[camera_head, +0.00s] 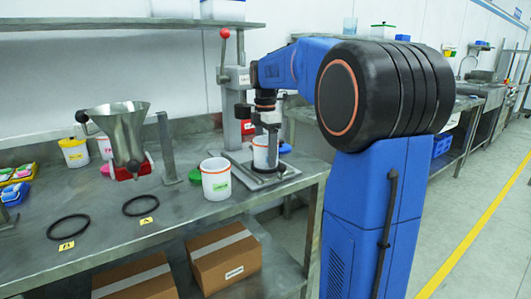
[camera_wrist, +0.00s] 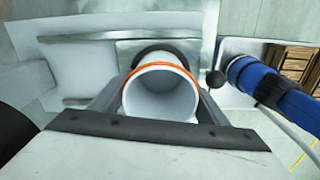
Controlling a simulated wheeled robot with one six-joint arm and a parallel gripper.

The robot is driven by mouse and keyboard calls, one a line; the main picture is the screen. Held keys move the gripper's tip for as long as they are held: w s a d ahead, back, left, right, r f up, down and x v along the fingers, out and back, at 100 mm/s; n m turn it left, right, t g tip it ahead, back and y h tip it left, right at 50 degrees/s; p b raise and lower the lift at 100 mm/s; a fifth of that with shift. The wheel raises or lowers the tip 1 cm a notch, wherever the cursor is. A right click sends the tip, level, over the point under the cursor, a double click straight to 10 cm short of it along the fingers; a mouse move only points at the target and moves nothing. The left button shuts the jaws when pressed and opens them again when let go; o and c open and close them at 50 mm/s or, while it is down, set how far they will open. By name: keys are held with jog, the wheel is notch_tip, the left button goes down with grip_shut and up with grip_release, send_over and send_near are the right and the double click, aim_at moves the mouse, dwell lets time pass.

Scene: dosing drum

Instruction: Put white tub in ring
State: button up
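A white tub (camera_head: 260,158) with an orange rim is at the press stand, over its base plate. In the wrist view I look into the open, empty-looking tub (camera_wrist: 160,95). My gripper (camera_head: 268,148) points down at this tub, with a finger on each side, seemingly touching its walls. I cannot tell whether the tub's bottom touches the plate. A second white tub (camera_head: 215,184) with an orange rim and a green label stands upright on the bench to the left. Two black rings lie flat on the bench, one (camera_head: 68,226) at left and one (camera_head: 141,205) nearer the middle, each beside a yellow tag.
The press stand (camera_head: 229,100) has a red-knobbed lever. A metal funnel (camera_head: 122,130) stands behind the rings. Yellow (camera_head: 73,152) and white containers are at the back, coloured boxes (camera_head: 15,182) at far left. Cardboard boxes (camera_head: 223,258) sit below. Bench around the rings is clear.

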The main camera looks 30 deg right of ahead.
jog(key=o, duration=0.4)
jog(key=shift+r, duration=0.1)
notch_tip(320, 180, up, 12)
dwell(0.5)
dwell(0.4)
